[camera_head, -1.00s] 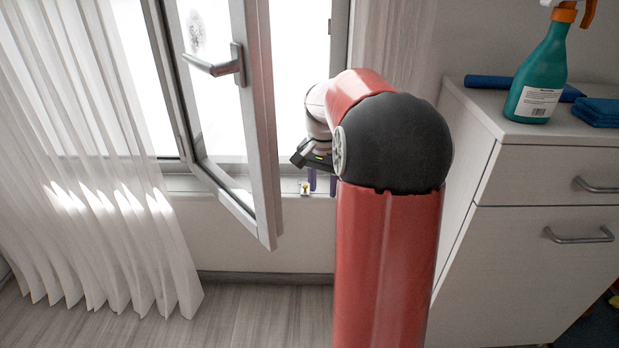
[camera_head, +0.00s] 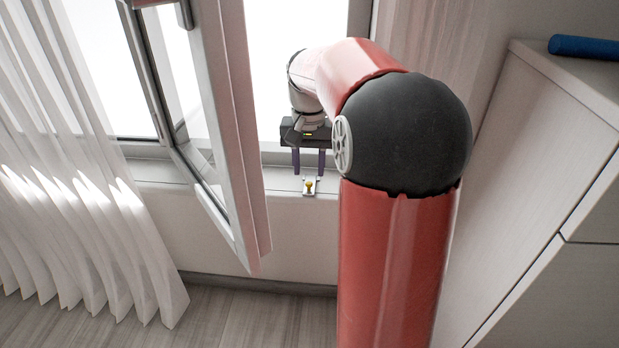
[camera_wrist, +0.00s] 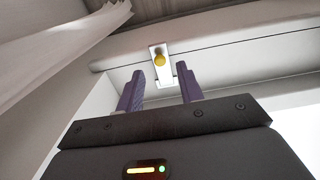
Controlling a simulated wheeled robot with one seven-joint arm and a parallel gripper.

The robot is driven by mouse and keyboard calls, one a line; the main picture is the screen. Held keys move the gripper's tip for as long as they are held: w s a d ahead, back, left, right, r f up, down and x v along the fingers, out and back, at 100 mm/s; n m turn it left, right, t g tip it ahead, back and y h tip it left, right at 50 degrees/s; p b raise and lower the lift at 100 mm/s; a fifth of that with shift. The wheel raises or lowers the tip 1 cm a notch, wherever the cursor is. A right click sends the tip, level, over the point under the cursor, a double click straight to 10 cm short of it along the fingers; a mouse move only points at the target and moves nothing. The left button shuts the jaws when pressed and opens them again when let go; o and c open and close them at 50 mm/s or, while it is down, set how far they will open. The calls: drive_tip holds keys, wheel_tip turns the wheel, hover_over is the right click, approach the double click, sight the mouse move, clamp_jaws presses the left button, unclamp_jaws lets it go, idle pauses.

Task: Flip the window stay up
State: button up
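The window stay (camera_head: 310,186) is a small pale metal piece with a yellow knob on the window sill, just right of the open window sash (camera_head: 225,130). In the wrist view the stay (camera_wrist: 156,52) is a narrow light strip with a round yellow knob, ahead of my fingertips. My gripper (camera_head: 309,172) points down at the sill, its two purple fingers spread just behind the stay in the head view. In the wrist view my gripper (camera_wrist: 159,84) is open with nothing between the fingers. Whether a finger touches the stay cannot be told.
The sash stands open into the room left of my arm. A sheer curtain (camera_head: 70,200) hangs at the left. A pale cabinet (camera_head: 540,150) stands at the right with a blue roll (camera_head: 585,47) on top. The sill (camera_head: 160,172) is otherwise clear.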

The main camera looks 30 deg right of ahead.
sight(309, 183)
drive_tip(key=shift+f+b, duration=0.3)
drive_tip(key=shift+f, duration=1.4)
drive_tip(key=shift+c, duration=0.4)
clamp_jaws()
